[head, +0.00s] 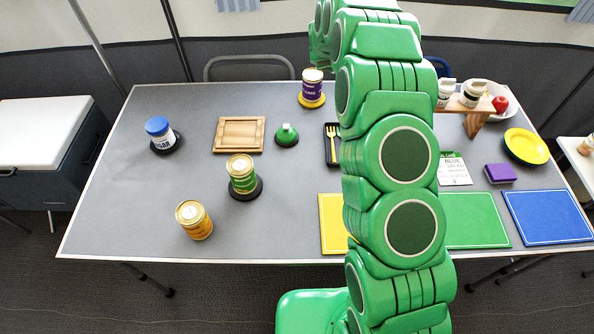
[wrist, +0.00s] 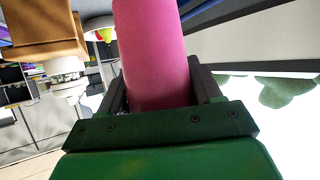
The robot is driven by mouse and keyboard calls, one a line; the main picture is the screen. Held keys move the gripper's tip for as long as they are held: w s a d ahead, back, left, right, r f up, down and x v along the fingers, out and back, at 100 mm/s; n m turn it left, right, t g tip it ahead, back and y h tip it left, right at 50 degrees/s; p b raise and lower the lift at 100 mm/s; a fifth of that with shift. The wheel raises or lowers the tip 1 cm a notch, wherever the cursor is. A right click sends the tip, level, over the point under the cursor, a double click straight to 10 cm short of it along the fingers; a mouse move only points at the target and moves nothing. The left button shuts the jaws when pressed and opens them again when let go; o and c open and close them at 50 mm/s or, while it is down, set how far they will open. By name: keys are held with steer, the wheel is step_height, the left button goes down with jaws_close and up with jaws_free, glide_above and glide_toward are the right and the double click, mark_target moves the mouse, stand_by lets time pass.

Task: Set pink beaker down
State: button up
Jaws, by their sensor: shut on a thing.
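The pink beaker (wrist: 155,50) fills the middle of the wrist view. My gripper (wrist: 163,95) is shut on it, with a dark finger on each side. In the head view my green arm reaches away over the table, and the gripper and beaker are out of sight there. I cannot tell from these frames how high the beaker is or whether its base touches anything; its far end is cut off by the frame.
The grey table (head: 120,210) holds several tins, a wooden tray (head: 239,134), a yellow plate (head: 526,146), a purple block (head: 500,173) and green (head: 475,220) and blue (head: 547,216) mats. A wooden stand (head: 473,120) with jars stands at back right. The table's front left is clear.

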steer(key=s+a+f+n+t+y, duration=0.1)
steer(key=s+a, duration=0.3)
steer(key=a, duration=0.6)
steer(key=s+a+n+t+y, duration=0.15)
steer(key=s+a, duration=0.25)
steer(key=a, duration=0.6)
steer(key=s+a+r+n, duration=0.1)
steer(key=s+a, duration=0.2)
steer(key=s, duration=0.7)
steer(key=s+a+r+n, duration=0.1)
steer(key=s+a, duration=0.3)
steer(key=s, duration=0.5)
steer(key=shift+m+t+y, duration=0.25)
steer(key=shift+t, duration=0.2)
steer(key=shift+f, duration=7.25)
steer(key=shift+f, duration=0.1)
steer(key=o, duration=1)
steer(key=shift+o, duration=0.2)
